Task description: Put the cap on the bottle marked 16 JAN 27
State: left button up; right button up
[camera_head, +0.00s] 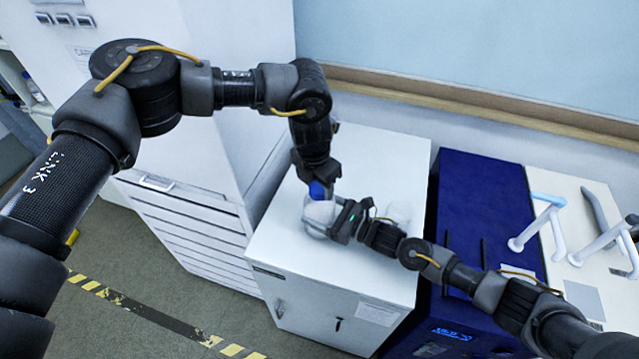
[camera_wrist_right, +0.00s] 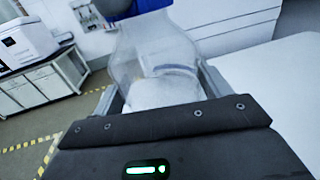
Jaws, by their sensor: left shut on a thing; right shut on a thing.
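A clear, whitish bottle (camera_head: 318,214) stands on the white cabinet top, and it fills the middle of the right wrist view (camera_wrist_right: 160,65). My right gripper (camera_head: 328,222) is shut on its body from the right. A blue cap (camera_head: 317,190) is directly above the bottle, at its mouth; it also shows at the top edge of the right wrist view (camera_wrist_right: 135,8). My left gripper (camera_head: 318,180) is shut on the cap from above. I cannot tell whether the cap is seated or just touching. No date marking is readable.
A dark blue instrument (camera_head: 485,195) adjoins the cabinet on the right. A tall white cabinet (camera_head: 225,130) is on the left. The cabinet's back area is clear.

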pick_arm(q)
jog(key=m, duration=0.7)
jog(key=shift+w+m+g, duration=0.15)
jog(key=shift+m+g, duration=0.15)
jog(key=shift+g, duration=0.1)
jog(key=m, duration=0.4)
jog(key=shift+m+g, duration=0.3)
jog(key=shift+m, duration=0.1)
jog(key=m, duration=0.2)
jog(key=shift+m, duration=0.3)
jog(key=m, duration=0.5)
jog(key=shift+w+g, duration=0.1)
jog(key=shift+g, duration=0.2)
jog(key=m, duration=0.5)
jog(key=shift+d+m+y, duration=0.1)
jog(key=shift+m+y, duration=0.2)
jog(key=shift+y, duration=0.1)
jog(key=o, duration=0.9)
jog(key=shift+o, duration=0.2)
